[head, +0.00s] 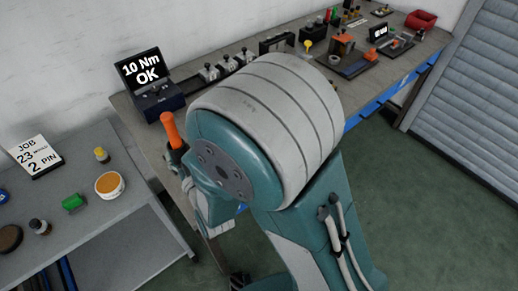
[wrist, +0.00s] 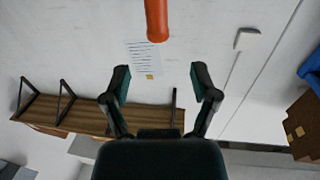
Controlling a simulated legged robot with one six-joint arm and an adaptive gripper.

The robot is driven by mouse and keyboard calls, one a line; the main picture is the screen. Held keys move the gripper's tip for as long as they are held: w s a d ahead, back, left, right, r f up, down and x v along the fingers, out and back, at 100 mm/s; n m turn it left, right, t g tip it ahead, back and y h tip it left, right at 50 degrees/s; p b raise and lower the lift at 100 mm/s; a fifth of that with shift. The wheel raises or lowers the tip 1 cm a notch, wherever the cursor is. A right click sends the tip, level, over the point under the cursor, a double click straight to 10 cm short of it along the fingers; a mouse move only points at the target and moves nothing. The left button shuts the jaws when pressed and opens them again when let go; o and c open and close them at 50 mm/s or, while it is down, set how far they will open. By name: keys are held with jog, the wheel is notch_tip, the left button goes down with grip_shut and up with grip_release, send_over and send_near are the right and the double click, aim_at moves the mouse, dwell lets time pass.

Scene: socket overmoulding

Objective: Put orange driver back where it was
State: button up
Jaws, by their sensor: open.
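The orange driver (head: 171,130) shows in the head view as an upright, slightly tilted orange handle with a dark collar, just left of my teal arm. Its lower part is hidden by my arm, so I cannot tell what it rests in. In the wrist view the orange handle (wrist: 156,20) comes in from the top edge, centred between the fingers and apart from both. My gripper (wrist: 160,72) is open, with clear space between its fingertips. In the head view my arm mostly hides the gripper.
A display reading "10 Nm OK" (head: 148,82) stands on the long bench behind the driver. Fixtures (head: 225,66) and a red bin (head: 421,20) are farther along it. A side table at left holds a job card (head: 36,156), an orange-topped tub (head: 110,185) and small parts.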

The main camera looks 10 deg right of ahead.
jog(key=d+r+m+g+h, duration=0.25)
jog(key=d+r+g, duration=0.4)
jog(key=d, duration=0.75)
jog(key=s+d+r+m+g+h, duration=0.1)
jog(key=s+d+r+g+h, duration=0.1)
jog(key=s+d, duration=0.4)
jog(key=s+d+r+m+g+h, duration=0.1)
jog(key=s+d+r+g+h, duration=0.1)
jog(key=s+d, duration=0.5)
jog(key=s+r, duration=0.1)
jog(key=s, duration=0.2)
jog(key=shift+s+d, duration=0.2)
jog(key=shift+d, duration=0.1)
jog(key=shift+r+g+h, duration=0.1)
jog(key=shift+g+h, duration=0.15)
jog(key=shift+o, duration=0.6)
jog(key=shift+w+a, duration=0.1)
